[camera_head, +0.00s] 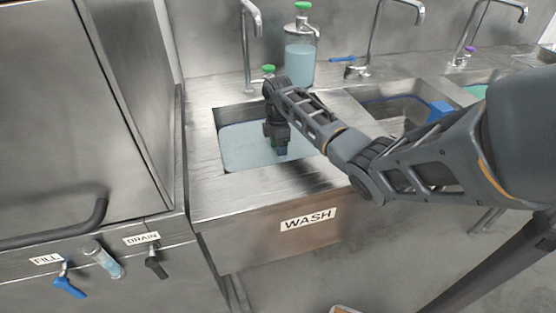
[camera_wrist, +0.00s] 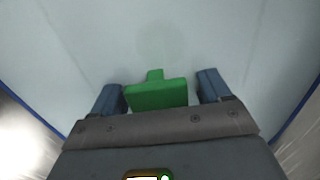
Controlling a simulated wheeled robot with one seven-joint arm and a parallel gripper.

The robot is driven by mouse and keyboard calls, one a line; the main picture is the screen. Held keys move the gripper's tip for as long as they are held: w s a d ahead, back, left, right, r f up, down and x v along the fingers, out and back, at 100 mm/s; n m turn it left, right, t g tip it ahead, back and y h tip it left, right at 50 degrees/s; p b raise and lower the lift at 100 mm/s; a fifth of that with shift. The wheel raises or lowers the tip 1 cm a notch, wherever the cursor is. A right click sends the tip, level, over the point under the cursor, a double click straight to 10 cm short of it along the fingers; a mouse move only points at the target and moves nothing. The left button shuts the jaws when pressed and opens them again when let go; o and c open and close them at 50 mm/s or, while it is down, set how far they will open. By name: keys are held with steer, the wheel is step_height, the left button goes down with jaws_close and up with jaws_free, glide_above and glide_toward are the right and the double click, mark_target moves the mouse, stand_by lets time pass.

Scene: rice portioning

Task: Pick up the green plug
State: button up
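The green plug (camera_wrist: 157,95) shows in the wrist view as a wide block with a short stub at its far side. It lies between the two blue fingertips of my gripper (camera_wrist: 160,90), with a gap on each side, so the gripper is open around it and not touching it. In the head view my gripper (camera_head: 280,149) points down into the wash basin (camera_head: 236,149), over pale blue water. The plug is not visible in the head view. How deep it sits relative to the fingertips is hard to tell.
The basin's metal front rim (camera_head: 250,193) and walls surround my gripper. A tap (camera_head: 247,50), a green-topped fitting (camera_head: 269,70) and a soap bottle (camera_head: 300,55) stand behind it. A second basin (camera_head: 395,110) with a blue object (camera_head: 439,111) is to the right.

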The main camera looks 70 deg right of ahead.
jaws_close()
stand_by(0.5)
steer(key=shift+r, duration=0.1)
